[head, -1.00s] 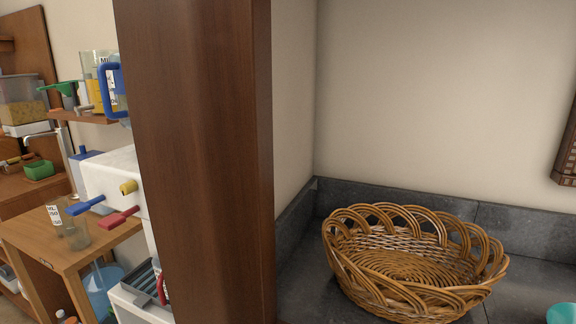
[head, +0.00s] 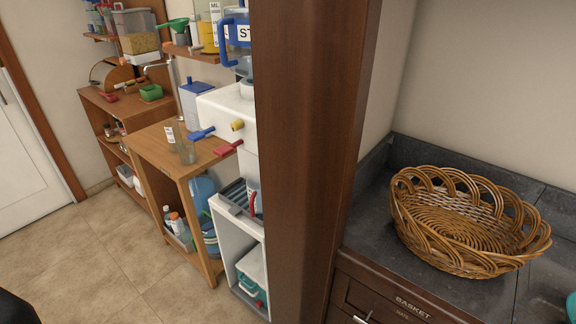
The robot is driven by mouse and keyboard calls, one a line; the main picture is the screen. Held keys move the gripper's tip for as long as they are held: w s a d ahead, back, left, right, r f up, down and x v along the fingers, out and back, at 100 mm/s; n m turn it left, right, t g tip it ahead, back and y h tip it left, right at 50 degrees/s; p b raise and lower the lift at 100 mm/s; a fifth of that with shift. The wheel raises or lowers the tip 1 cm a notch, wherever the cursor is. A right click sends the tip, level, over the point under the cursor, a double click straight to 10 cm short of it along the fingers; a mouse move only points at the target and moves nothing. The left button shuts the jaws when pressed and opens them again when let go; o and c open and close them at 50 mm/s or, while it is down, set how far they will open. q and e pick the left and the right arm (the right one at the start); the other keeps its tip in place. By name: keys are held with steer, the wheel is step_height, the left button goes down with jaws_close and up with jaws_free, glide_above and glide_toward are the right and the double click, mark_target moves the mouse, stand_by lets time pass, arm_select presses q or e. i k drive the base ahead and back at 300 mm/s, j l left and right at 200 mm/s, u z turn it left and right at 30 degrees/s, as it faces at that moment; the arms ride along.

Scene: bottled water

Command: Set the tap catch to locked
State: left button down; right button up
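The white water dispenser (head: 222,110) stands left of a tall brown wooden panel, which hides its right side. On its front are a blue tap lever (head: 201,133), a red tap lever (head: 228,148) and a yellow knob (head: 237,125) between and above them. I cannot tell which part is the tap catch, or how it is set. A blue-handled container (head: 234,42) sits on top of the dispenser. Neither of my grippers shows in the head view.
The brown panel (head: 306,150) stands between the dispenser and a dark counter with a wicker basket (head: 468,222). A wooden table (head: 152,148) with a clear measuring cup (head: 184,148) is left of the dispenser. The tiled floor (head: 95,262) in front is open.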

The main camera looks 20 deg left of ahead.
mark_target(236, 125)
steer(key=k+j+u, duration=0.1)
steer(key=j+u, duration=0.15)
steer(key=j, duration=1)
